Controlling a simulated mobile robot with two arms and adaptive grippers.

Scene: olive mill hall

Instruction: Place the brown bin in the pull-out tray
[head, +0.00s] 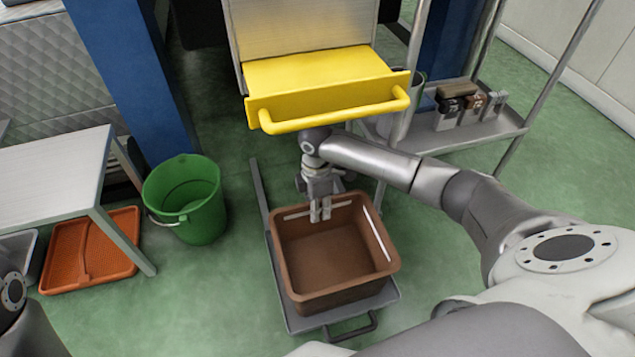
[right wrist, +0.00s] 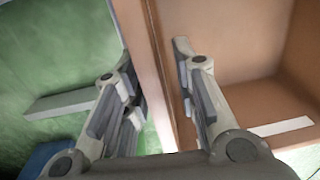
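The brown bin (head: 335,247) stands upright over the low grey pull-out tray (head: 388,296), with its open top up. The tray shows along the bin's right and front sides, with a black handle at its front. Whether the bin rests fully on the tray is hidden beneath it. My right gripper (head: 320,211) is at the bin's back wall, pointing down. In the right wrist view its open fingers (right wrist: 158,95) straddle the bin wall (right wrist: 165,70), one inside and one outside, with a small gap on the outer side. Of my left arm, only a part shows at the lower left edge.
A yellow drawer front with a handle (head: 335,117) juts out above my right gripper. A green bucket (head: 186,200) and an orange tray (head: 92,250) stand on the left, beside a light table (head: 60,175). A metal shelf (head: 465,130) with small items is at right.

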